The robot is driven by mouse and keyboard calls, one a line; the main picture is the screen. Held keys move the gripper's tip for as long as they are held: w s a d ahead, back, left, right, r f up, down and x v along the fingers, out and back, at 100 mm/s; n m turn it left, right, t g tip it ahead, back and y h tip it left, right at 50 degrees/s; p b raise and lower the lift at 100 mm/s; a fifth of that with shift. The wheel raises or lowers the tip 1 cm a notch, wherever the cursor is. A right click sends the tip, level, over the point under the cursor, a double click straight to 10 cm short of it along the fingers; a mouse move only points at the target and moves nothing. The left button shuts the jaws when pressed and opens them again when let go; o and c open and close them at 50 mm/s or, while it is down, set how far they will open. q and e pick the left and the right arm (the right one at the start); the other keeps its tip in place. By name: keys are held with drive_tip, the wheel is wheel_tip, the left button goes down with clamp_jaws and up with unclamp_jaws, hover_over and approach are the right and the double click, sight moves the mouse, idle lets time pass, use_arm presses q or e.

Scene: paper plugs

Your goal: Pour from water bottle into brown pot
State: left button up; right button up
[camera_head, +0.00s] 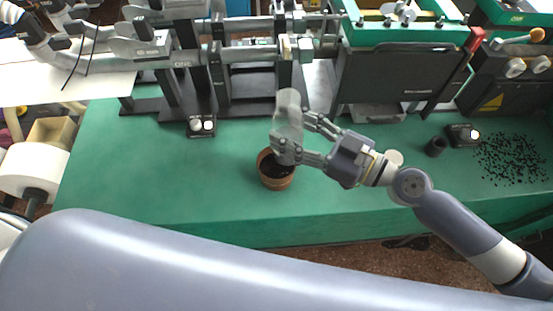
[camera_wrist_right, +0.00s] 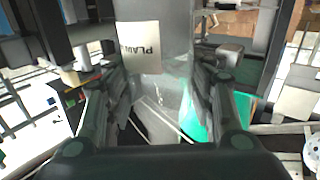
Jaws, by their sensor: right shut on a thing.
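The water bottle (camera_head: 289,112) is clear and see-through, held above the green bench. In the right wrist view the bottle (camera_wrist_right: 170,85) stands between the fingers and carries a pale label with dark letters. My right gripper (camera_head: 296,137) is shut on it, with one finger on each side. The brown pot (camera_head: 276,184) stands upright on the bench with dark soil in it. The bottle's lower end and the gripper overlap the pot's back rim in the head view. I cannot tell the bottle's exact tilt or see any water flowing. My left gripper is not in view.
Grey and black machines line the back of the green bench (camera_head: 150,200). A small black box with round knobs (camera_head: 201,126) sits behind left of the pot. A black cup (camera_head: 436,147) and scattered dark bits (camera_head: 512,158) lie at right. The bench left of the pot is clear.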

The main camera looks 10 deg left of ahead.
sight(301, 123)
drive_tip(key=shift+f, duration=0.1)
drive_tip(key=shift+a, duration=0.1)
drive_tip(key=shift+r+p, duration=1.5)
drive_tip(key=shift+r, duration=0.6)
